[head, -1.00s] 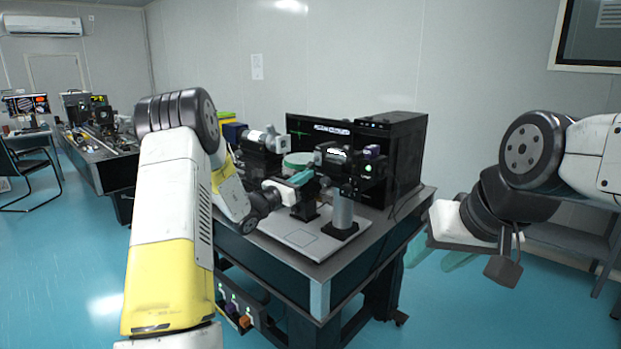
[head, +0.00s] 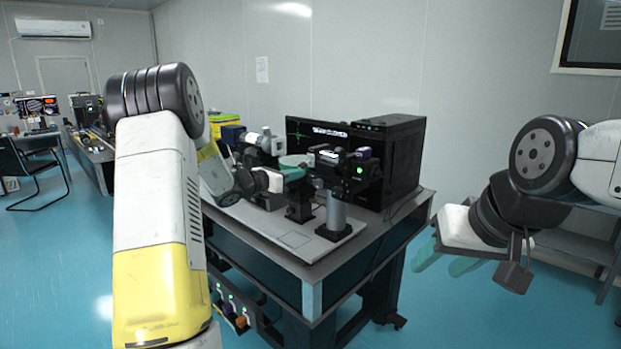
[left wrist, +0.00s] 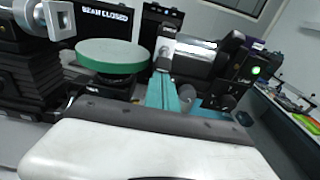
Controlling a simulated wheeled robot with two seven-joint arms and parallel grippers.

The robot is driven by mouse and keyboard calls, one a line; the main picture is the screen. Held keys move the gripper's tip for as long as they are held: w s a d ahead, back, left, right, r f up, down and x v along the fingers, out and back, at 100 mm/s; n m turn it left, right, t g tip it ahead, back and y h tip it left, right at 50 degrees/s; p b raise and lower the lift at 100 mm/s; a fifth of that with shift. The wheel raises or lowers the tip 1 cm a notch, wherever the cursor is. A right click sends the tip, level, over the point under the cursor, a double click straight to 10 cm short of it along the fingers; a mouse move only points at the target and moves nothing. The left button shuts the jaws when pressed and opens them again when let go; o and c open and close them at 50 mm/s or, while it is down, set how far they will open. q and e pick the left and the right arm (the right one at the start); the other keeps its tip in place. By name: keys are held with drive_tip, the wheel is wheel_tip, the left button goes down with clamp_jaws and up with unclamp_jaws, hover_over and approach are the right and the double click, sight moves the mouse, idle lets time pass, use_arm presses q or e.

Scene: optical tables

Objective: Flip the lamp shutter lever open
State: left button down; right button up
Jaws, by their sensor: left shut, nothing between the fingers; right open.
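The lamp is probably the silver-and-black cylinder unit (head: 330,156) on the optical table; it shows closer in the left wrist view (left wrist: 195,58). I cannot make out its shutter lever clearly; it may be hidden by the fingers. My left gripper (head: 293,172) is shut and empty. Its teal fingers (left wrist: 172,95) are in front of and just below the lamp unit; I cannot tell whether they touch it. The screen behind reads "BEAM CLOSED" (left wrist: 105,17). My right gripper (head: 446,260) is open and empty, off the table's right side.
A round green disc (left wrist: 108,55) stands left of the fingers. A black unit with a green light (head: 360,170) sits on a silver post (head: 337,210) at right. A black computer case (head: 402,160) is behind. The white board's front (head: 295,240) is clear.

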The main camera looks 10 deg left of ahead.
sight(299, 166)
use_arm(q)
drive_tip(key=r+g+y, duration=0.2)
drive_tip(key=g, duration=0.1)
drive_tip(key=shift+s+a+r, duration=0.1)
drive_tip(key=shift+s+r, duration=0.1)
drive_tip(key=shift+r, duration=0.15)
drive_tip(key=shift+a+g+y, duration=0.1)
drive_tip(key=shift+g+y, duration=0.2)
drive_tip(key=shift+g, duration=0.1)
drive_tip(key=shift+r, duration=0.25)
drive_tip(key=shift+r, duration=0.6)
drive_tip(key=s+a+r, duration=0.3)
drive_tip(key=s+r, duration=0.2)
drive_tip(key=r, duration=0.2)
drive_tip(key=shift+s+a+r, duration=0.2)
drive_tip(key=shift+a+r, duration=0.05)
drive_tip(key=shift+a, duration=0.15)
